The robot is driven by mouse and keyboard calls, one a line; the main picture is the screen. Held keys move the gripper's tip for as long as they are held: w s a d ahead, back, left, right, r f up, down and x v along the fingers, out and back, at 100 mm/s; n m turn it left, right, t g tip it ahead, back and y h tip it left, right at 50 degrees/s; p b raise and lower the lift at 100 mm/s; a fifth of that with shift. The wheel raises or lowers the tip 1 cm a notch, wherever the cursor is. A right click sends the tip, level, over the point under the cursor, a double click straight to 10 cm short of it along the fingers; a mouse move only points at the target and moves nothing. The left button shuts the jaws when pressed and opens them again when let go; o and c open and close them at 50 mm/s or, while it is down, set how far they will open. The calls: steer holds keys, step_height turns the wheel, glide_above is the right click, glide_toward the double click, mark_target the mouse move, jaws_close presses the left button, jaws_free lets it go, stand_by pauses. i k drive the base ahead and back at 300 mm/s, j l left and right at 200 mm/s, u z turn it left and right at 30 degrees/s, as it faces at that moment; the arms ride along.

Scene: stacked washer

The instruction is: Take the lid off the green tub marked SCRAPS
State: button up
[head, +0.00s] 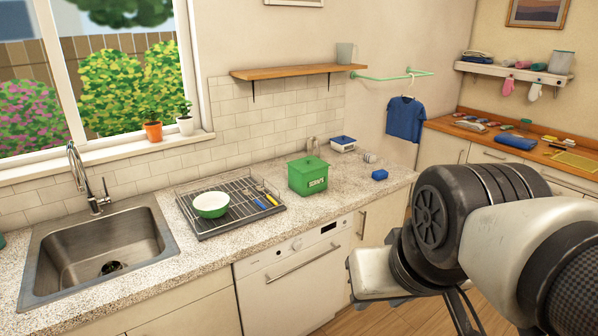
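The green tub (309,183) stands upright on the speckled counter, right of the dish rack, with a white label on its front. The label's print is small, but it looks like SCRAPS. My arm reaches in from the right, in front of the counter's right end. My gripper (378,283) seems to be at the arm's lower left end, well apart from the tub. Its fingers cannot be made out clearly.
A dish rack (262,212) with a white-and-green bowl (211,204) and utensils is left of the tub. A wooden shelf (290,72) hangs above. The sink (100,250) is far left.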

mark_target(308, 164)
steer(key=i+l+u, duration=0.2)
steer(key=i+l, duration=0.15)
steer(key=i, duration=0.15)
steer(key=i+l+u, duration=0.2)
steer(key=i+l, duration=0.2)
steer(key=i+l+u, duration=0.2)
steer(key=i+l, duration=0.25)
steer(key=i+l+u, duration=0.2)
steer(key=i+l, duration=0.25)
steer(key=i+l+u, duration=0.2)
steer(key=i+l, duration=0.15)
steer(key=l, duration=0.35)
